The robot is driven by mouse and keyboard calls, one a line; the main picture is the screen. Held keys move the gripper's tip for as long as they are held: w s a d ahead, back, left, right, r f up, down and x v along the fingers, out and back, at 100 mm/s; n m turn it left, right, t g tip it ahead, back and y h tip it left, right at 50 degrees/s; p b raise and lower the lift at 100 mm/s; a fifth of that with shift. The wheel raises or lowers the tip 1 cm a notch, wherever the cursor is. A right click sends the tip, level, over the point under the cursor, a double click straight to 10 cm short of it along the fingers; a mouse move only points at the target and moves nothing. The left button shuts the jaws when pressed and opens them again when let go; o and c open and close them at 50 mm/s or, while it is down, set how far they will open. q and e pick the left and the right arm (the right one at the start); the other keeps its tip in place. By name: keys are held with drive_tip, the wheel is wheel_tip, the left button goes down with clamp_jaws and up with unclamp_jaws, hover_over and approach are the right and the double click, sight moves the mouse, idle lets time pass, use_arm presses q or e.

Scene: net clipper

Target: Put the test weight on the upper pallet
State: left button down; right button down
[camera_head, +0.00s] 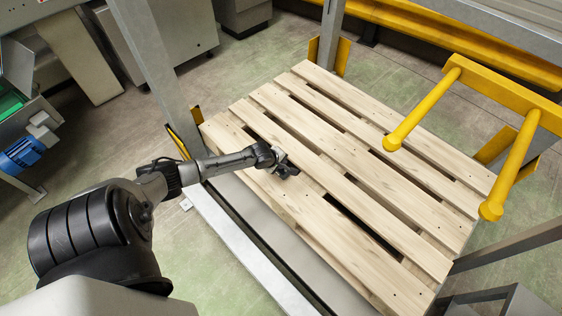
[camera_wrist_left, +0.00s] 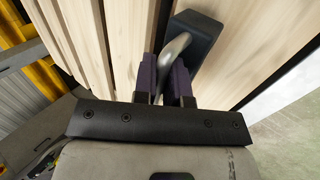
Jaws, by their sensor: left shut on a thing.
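The test weight (camera_wrist_left: 204,38) is a dark block with a pale metal handle (camera_wrist_left: 174,50), seen in the left wrist view over the pallet boards. My left gripper (camera_wrist_left: 165,82) is shut on the handle, with a purple finger on each side. In the head view my left gripper (camera_head: 278,160) is over the near-left boards of the wooden pallet (camera_head: 345,178), and the dark weight (camera_head: 287,170) shows small at its tip. I cannot tell whether the weight touches the boards. My right gripper is out of view.
A grey rack upright (camera_head: 160,70) stands left of the pallet, close to my left arm. A yellow frame with two round-ended bars (camera_head: 424,108) reaches over the pallet's right side. A pale beam (camera_head: 240,245) runs along the near edge. Most boards are bare.

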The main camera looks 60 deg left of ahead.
use_arm(q)
drive_tip(key=shift+w+a+f+b, duration=0.1)
drive_tip(key=shift+f+b, duration=0.35)
drive_tip(key=shift+f, duration=0.4)
drive_tip(key=shift+f, duration=0.1)
drive_tip(key=c, duration=1.6)
unclamp_jaws()
drive_tip(key=shift+f, duration=0.1)
drive_tip(key=o, duration=0.4)
drive_tip(key=shift+o, duration=0.2)
